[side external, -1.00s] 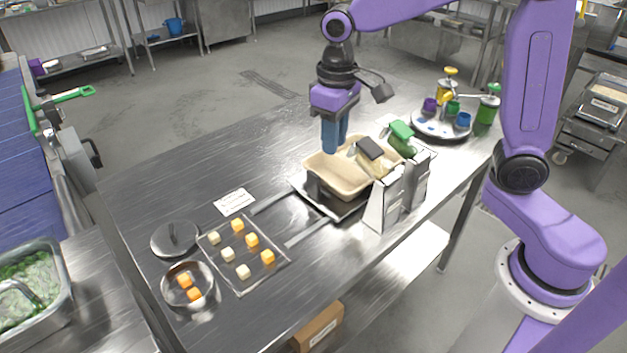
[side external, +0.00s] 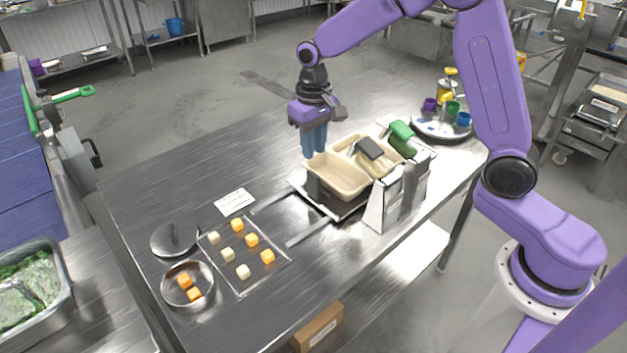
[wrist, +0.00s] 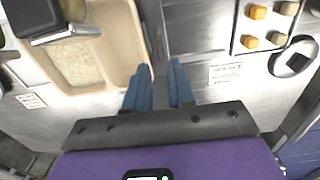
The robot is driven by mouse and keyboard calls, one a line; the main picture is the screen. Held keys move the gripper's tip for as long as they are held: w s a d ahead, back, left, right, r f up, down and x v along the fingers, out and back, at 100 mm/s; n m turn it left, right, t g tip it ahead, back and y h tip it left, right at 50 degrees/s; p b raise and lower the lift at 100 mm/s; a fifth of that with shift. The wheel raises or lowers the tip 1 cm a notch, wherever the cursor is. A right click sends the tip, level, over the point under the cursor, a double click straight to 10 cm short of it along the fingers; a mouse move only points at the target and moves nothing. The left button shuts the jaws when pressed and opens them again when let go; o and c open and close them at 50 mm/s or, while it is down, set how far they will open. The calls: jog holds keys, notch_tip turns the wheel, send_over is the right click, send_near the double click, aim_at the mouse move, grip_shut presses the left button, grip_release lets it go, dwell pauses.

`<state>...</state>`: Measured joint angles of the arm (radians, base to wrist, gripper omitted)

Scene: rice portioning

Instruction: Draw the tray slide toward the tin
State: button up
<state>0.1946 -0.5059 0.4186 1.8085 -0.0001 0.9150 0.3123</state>
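The tray slide (side external: 345,208) is a dark metal carriage on two flat rails, carrying a beige two-compartment tray (side external: 335,183). A dark upright tab (side external: 314,187) stands at its left end, facing the tin. The tin (side external: 187,285) is a round metal dish at the front left, holding orange cubes. My gripper (side external: 314,154) points down above the far left corner of the tray, apart from the tab as far as I can tell. In the wrist view its blue fingers (wrist: 159,70) are spread with nothing between them, beside the tray (wrist: 120,45).
A flat square plate (side external: 228,276) with several cubes lies between tin and rails. The rails (side external: 308,233) are clear toward it. A round lid (side external: 175,238) and a label card (side external: 234,202) lie nearby. Metal holders (side external: 386,208) stand against the slide's near side.

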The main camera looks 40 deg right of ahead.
aim_at(313, 173)
notch_tip(313, 173, down, 10)
jog(key=shift+f, duration=0.25)
dwell(0.3)
grip_shut()
